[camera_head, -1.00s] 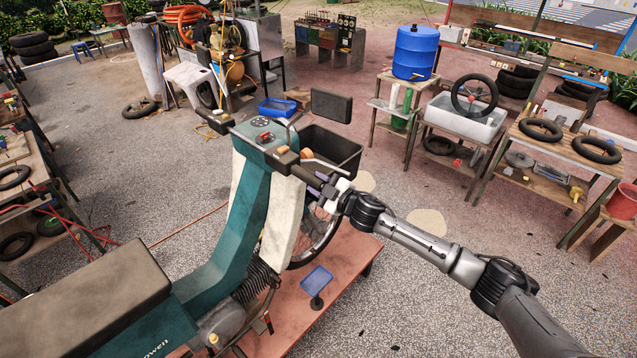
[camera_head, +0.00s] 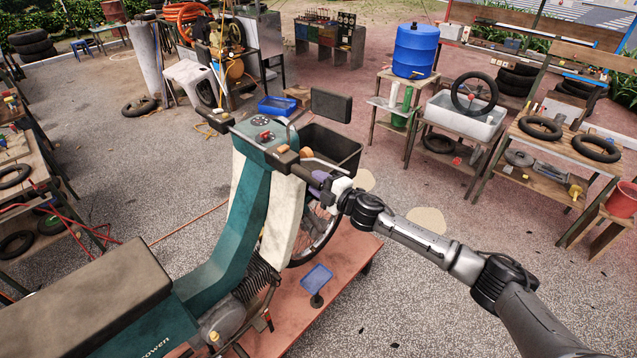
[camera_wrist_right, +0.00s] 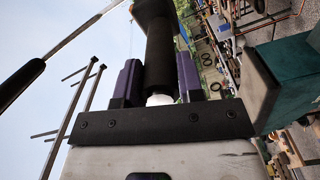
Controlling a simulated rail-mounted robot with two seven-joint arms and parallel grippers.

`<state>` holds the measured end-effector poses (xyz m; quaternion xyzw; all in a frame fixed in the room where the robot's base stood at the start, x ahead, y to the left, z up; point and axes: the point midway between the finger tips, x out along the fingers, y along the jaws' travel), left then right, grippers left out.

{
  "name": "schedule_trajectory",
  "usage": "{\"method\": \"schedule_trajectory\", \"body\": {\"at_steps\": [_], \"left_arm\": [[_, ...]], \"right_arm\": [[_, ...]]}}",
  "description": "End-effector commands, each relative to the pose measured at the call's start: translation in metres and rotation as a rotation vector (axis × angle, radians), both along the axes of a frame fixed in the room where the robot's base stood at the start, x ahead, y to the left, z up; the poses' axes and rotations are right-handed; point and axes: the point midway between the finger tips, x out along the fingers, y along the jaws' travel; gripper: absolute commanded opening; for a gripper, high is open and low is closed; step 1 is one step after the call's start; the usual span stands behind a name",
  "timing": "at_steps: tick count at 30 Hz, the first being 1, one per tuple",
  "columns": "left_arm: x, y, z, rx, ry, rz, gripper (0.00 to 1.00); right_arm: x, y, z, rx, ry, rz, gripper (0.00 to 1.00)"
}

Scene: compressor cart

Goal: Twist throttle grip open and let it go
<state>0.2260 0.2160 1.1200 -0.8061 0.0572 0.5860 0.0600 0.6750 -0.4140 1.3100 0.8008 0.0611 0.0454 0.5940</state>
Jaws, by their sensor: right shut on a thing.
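The teal motorbike (camera_head: 253,205) stands on a red platform, its handlebar across the middle of the head view. The black throttle grip (camera_head: 303,174) is at the handlebar's right end. My right gripper (camera_head: 321,183) is around the outer end of the grip, with its arm coming in from the right. In the right wrist view, the grip (camera_wrist_right: 160,58) runs between the two purple fingers of the right gripper (camera_wrist_right: 158,82), which is shut on it. A pale end piece shows at the grip's near end. My left gripper is in neither view.
A brake lever (camera_head: 322,163) lies just in front of the grip. A black front basket (camera_head: 335,150) and a dark mirror (camera_head: 331,106) are beyond the handlebar.

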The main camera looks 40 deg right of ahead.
Motion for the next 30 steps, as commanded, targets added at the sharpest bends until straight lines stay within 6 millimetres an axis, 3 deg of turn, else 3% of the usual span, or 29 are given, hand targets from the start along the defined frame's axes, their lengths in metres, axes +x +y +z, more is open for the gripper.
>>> {"method": "schedule_trajectory", "body": {"at_steps": [11, 12, 19, 30], "left_arm": [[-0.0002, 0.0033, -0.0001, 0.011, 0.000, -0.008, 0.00], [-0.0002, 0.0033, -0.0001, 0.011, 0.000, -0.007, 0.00], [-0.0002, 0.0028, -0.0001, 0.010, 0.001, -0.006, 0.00], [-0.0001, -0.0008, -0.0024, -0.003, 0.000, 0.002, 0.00]], "right_arm": [[0.0000, 0.0002, 0.0005, -0.003, -0.002, 0.001, 0.11], [0.0000, 0.0002, 0.0005, -0.003, -0.001, 0.001, 0.37], [0.0000, 0.0001, 0.0003, -0.002, -0.001, 0.001, 0.59], [-0.0062, -0.0014, -0.0012, -0.003, 0.000, 0.000, 0.60]]}}
